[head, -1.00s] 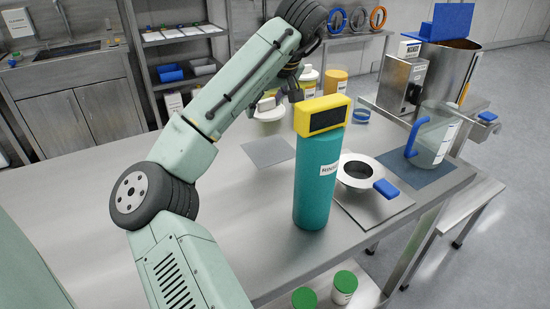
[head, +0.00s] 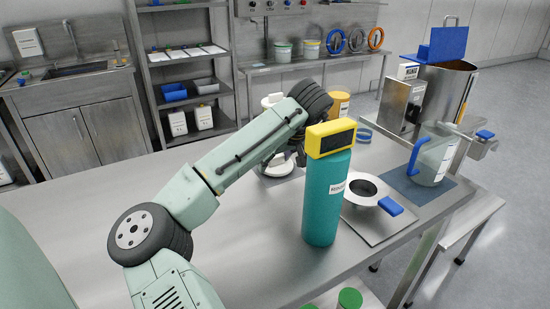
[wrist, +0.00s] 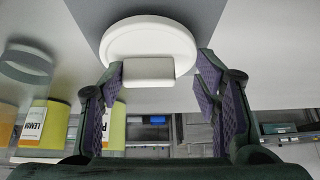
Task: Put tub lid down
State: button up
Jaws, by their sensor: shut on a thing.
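The white round tub lid (wrist: 150,38) fills the upper middle of the wrist view, its block handle (wrist: 148,72) towards me. My gripper (wrist: 156,82) has a purple-padded finger on each side of the handle and is shut on it. A grey mat (wrist: 88,12) lies behind the lid. In the head view the lid (head: 279,167) shows low over the table, partly covered by my arm. My gripper (head: 293,152) is mostly hidden behind the arm there. Whether the lid touches the mat, I cannot tell.
A teal bottle with a yellow top (head: 326,190) stands just right of my arm. Yellow tubs (wrist: 45,125) stand left in the wrist view. The table's left part (head: 110,205) is clear.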

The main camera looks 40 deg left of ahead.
jog(key=shift+f, duration=0.3)
jog(key=shift+f, duration=0.2)
jog(key=o, duration=0.9)
jog(key=shift+r, duration=0.15)
jog(key=b+v, duration=0.1)
jog(key=v, duration=1.1)
jog(key=shift+b, duration=0.35)
